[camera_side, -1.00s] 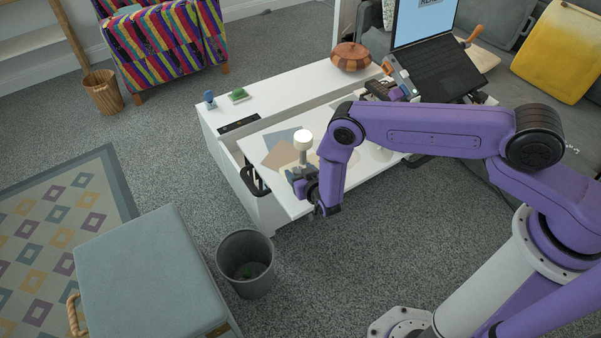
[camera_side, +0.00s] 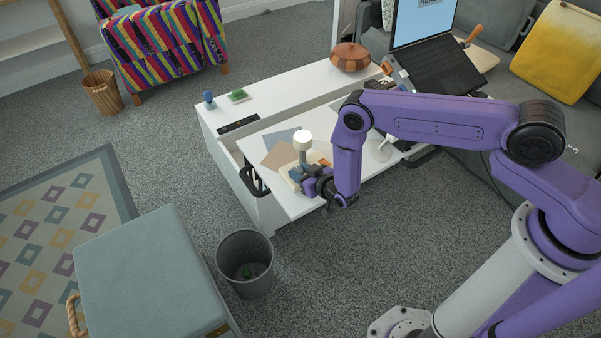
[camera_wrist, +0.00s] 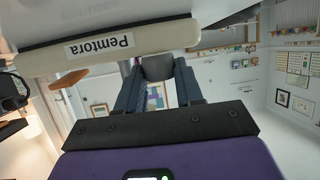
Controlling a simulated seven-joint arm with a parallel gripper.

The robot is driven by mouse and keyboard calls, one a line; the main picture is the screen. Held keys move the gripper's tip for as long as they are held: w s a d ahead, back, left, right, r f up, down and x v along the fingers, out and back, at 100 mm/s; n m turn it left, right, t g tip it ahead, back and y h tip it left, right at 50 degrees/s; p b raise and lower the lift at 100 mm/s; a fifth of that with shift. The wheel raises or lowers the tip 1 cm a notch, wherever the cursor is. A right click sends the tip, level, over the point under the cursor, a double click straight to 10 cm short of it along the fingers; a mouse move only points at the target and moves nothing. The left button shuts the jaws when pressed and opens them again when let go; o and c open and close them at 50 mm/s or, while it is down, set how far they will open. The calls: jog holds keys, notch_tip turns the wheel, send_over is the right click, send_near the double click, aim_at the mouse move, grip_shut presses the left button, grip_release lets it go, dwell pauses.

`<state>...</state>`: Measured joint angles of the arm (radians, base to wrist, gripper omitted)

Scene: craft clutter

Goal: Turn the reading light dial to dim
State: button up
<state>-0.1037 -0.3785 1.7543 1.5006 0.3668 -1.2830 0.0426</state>
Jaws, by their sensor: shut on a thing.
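The reading light has a glowing round white head (camera_side: 302,137) on a grey stem. It stands over a cream base (camera_side: 292,176) on the pulled-out white surface of the desk. My gripper (camera_side: 308,181) is low at the front of this base. In the wrist view, a cream-edged panel labelled "Pemtora" (camera_wrist: 98,43) fills the upper left. A dark grey dial (camera_wrist: 158,67) sits between the two dark blue fingers of my gripper (camera_wrist: 158,84), which are shut on it. The dial's setting marks cannot be seen.
Brown and blue-grey sheets (camera_side: 279,154) lie behind the light. A grey bin (camera_side: 245,263) and a blue-grey stool (camera_side: 145,275) stand in front. Carpet is open right of the bin.

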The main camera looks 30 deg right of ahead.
jog(key=shift+d+n+y, duration=0.1)
jog(key=shift+n+y, duration=0.5)
jog(key=shift+y, duration=0.1)
jog(key=o, duration=1)
jog(key=shift+o, duration=0.2)
jog(key=v, duration=1.7)
jog(key=shift+r, duration=0.25)
jog(key=shift+d, duration=0.15)
